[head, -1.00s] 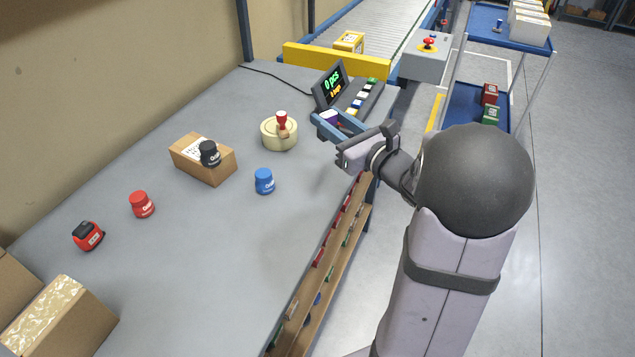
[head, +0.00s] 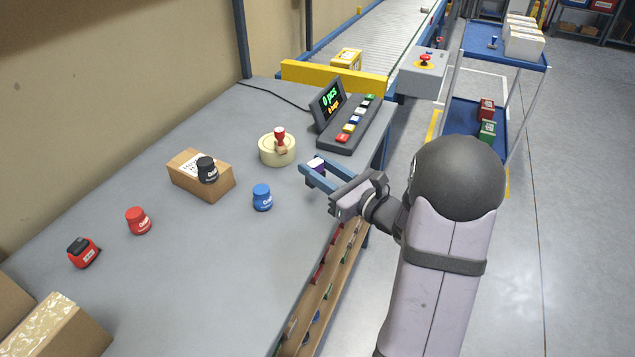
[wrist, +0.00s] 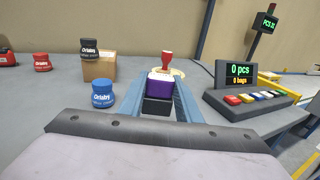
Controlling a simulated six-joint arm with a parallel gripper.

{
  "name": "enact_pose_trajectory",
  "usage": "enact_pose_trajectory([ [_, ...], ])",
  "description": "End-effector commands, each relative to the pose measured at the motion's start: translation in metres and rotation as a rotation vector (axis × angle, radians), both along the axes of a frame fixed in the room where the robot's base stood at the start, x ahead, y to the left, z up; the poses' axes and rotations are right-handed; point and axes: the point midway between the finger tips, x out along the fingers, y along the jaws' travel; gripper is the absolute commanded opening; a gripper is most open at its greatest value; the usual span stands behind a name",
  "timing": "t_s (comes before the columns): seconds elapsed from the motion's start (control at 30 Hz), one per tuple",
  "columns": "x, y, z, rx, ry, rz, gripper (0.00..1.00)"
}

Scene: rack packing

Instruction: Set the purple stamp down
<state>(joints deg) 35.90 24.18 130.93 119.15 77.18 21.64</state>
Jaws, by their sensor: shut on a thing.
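The purple stamp (wrist: 159,84) is between the fingers of my gripper (head: 311,172), which is shut on it. Its purple part, with a white top and a dark lower part, shows in the wrist view. In the head view the stamp (head: 317,166) is small and partly covered by a finger. My gripper is over the right part of the grey table (head: 200,265), right of the blue jar and in front of the tape roll. I cannot tell whether the stamp touches the table.
A blue jar (head: 262,198) stands left of my gripper. A cream tape roll (head: 268,153) with a red-handled stamp (head: 279,138) is behind. A cardboard box (head: 187,184) bears a black jar (head: 207,169). A button console (head: 352,129) stands at the back right. The table's front middle is clear.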

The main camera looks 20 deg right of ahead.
Motion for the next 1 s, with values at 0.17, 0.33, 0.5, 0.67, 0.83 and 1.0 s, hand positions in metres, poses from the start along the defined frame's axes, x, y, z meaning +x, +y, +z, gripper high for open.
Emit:
enact_pose_trajectory([
  [0.17, 0.000, 0.000, -0.002, -0.001, -0.003, 0.000, 0.08],
  [0.33, 0.000, 0.000, -0.020, 0.002, 0.001, -0.001, 0.08],
  [0.5, 0.000, 0.000, -0.036, 0.000, -0.001, 0.000, 0.08],
  [0.67, 0.000, 0.000, -0.039, -0.001, -0.003, 0.000, 0.08],
  [0.83, 0.000, 0.000, -0.039, -0.001, -0.003, 0.000, 0.08],
  [1.0, 0.000, 0.000, -0.043, -0.001, -0.002, 0.000, 0.33],
])
